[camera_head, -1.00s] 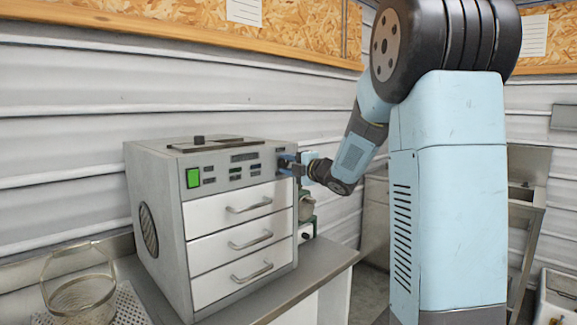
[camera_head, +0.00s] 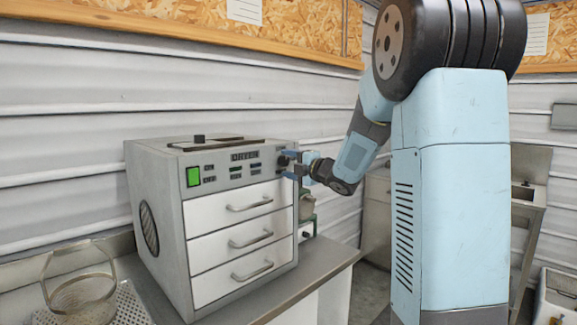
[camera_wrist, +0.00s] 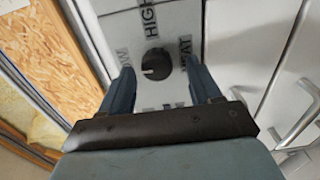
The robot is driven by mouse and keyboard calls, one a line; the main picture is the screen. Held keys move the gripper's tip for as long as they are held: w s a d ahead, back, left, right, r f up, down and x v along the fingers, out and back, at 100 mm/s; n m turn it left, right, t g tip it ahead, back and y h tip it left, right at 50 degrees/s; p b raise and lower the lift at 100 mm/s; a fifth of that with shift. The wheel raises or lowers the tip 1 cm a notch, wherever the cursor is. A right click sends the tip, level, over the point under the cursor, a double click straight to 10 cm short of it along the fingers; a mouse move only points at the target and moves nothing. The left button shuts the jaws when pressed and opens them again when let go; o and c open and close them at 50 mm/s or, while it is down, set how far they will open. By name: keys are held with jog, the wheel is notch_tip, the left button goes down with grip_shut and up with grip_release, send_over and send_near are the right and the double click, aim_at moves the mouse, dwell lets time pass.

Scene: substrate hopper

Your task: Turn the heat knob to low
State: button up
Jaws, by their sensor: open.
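The dark round heat knob (camera_wrist: 156,64) shows in the wrist view on a pale panel. The word HIGH stands above it, letters that look like the end of LOW to its left, and HEAT to its right. I cannot tell clearly where its pointer is set. My gripper (camera_wrist: 160,66) is open, one blue finger on each side of the knob, with visible gaps between fingers and knob. In the head view the knob (camera_head: 283,160) is at the upper right of the dryer's front (camera_head: 222,172), and my gripper (camera_head: 289,164) is close in front of it.
The dryer has a green indicator (camera_head: 193,177) and three shut drawers with bar handles (camera_head: 250,204). It stands on a metal counter (camera_head: 318,266). A wire basket (camera_head: 80,290) is at the lower left. Small equipment (camera_head: 307,208) stands behind the dryer's right side.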

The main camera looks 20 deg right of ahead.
jog(key=v, duration=1.3)
jog(key=shift+d, duration=0.1)
